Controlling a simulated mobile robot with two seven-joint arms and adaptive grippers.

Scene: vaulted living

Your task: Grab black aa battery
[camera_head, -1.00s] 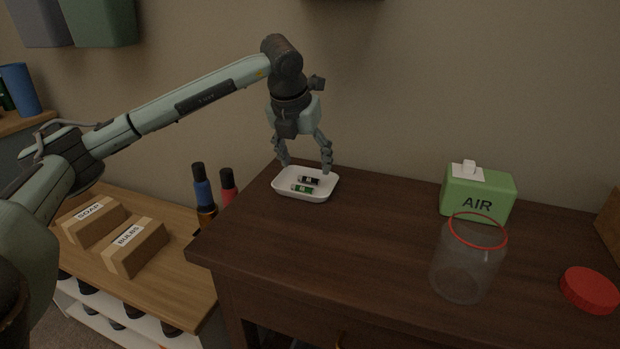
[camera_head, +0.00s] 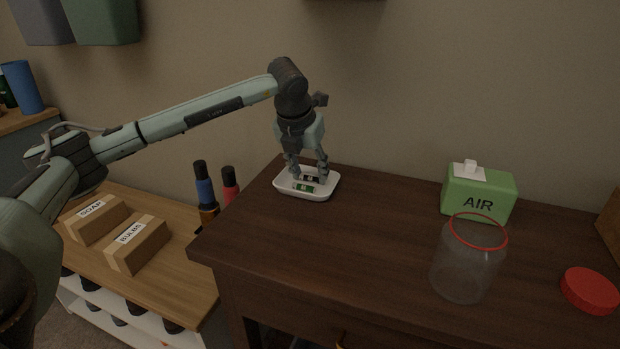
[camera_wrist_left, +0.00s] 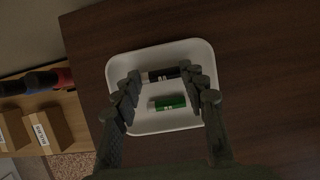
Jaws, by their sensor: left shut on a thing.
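A black AA battery (camera_head: 311,178) lies in a white tray (camera_head: 318,196) on the dark wooden cabinet. A green battery (camera_head: 303,188) lies beside it, nearer the front. My left gripper (camera_head: 310,180) points down into the tray. In the left wrist view, its fingertips (camera_wrist_left: 162,76) are shut on the two ends of the black battery (camera_wrist_left: 162,74). The green battery (camera_wrist_left: 168,103) lies between the fingers, lower in the picture, and looks free of them. The battery seems to be still down in the tray (camera_wrist_left: 185,122). My right gripper is not in view.
To the right on the cabinet stand a clear jar (camera_head: 466,265) with a red rim, a green AIR box (camera_head: 478,195) and a red lid (camera_head: 590,290). A lower shelf at left holds cardboard boxes (camera_head: 138,245) and bottles (camera_head: 204,190). The cabinet's middle is clear.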

